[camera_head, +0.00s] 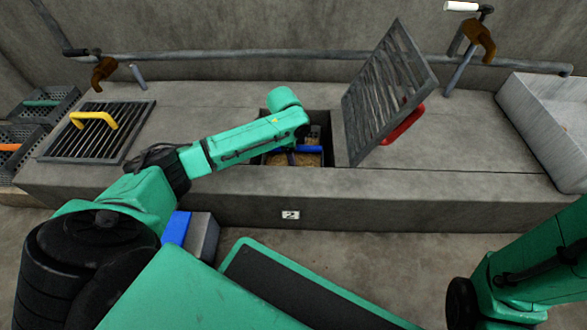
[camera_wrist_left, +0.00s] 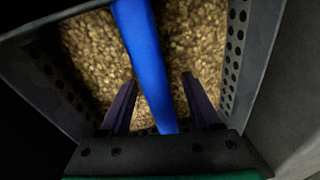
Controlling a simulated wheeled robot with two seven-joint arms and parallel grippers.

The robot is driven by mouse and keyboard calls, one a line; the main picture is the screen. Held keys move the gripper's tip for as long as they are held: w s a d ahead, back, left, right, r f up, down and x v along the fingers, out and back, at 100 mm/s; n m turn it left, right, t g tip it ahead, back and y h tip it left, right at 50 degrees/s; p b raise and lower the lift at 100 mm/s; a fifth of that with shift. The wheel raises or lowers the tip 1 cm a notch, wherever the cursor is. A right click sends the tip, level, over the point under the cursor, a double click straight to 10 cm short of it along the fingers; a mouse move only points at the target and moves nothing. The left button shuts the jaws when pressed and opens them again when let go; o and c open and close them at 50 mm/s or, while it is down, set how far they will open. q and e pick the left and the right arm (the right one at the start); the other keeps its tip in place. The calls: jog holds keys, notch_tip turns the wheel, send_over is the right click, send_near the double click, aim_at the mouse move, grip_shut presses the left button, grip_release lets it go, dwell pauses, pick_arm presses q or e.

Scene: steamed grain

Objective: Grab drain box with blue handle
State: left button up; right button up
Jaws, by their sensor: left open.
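The drain box is a perforated grey metal box (camera_wrist_left: 236,45) of brown grain, sitting in the open pit in the concrete ledge. Its blue handle (camera_head: 311,149) spans the top; it also runs as a bar through the left wrist view (camera_wrist_left: 145,50). My left gripper (camera_wrist_left: 158,82) is open, pointing down into the box. Its two dark fingers stand on either side of the handle, apart from it. In the head view my left arm hides part of the box and pit. My right arm shows at the lower right; its gripper is out of view.
A grate with a red handle (camera_head: 388,90) stands tilted up right of the pit. A closed grate with a yellow handle (camera_head: 93,122) lies to the left. Dark crates (camera_head: 45,103) stand at far left, a pale trough (camera_head: 545,130) at right. Pipes with taps line the wall.

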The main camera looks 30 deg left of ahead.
pick_arm(q)
jog(key=shift+r, duration=0.2)
jog(key=shift+c, duration=0.3)
grip_shut()
dwell(0.8)
jog(key=shift+r, duration=0.1)
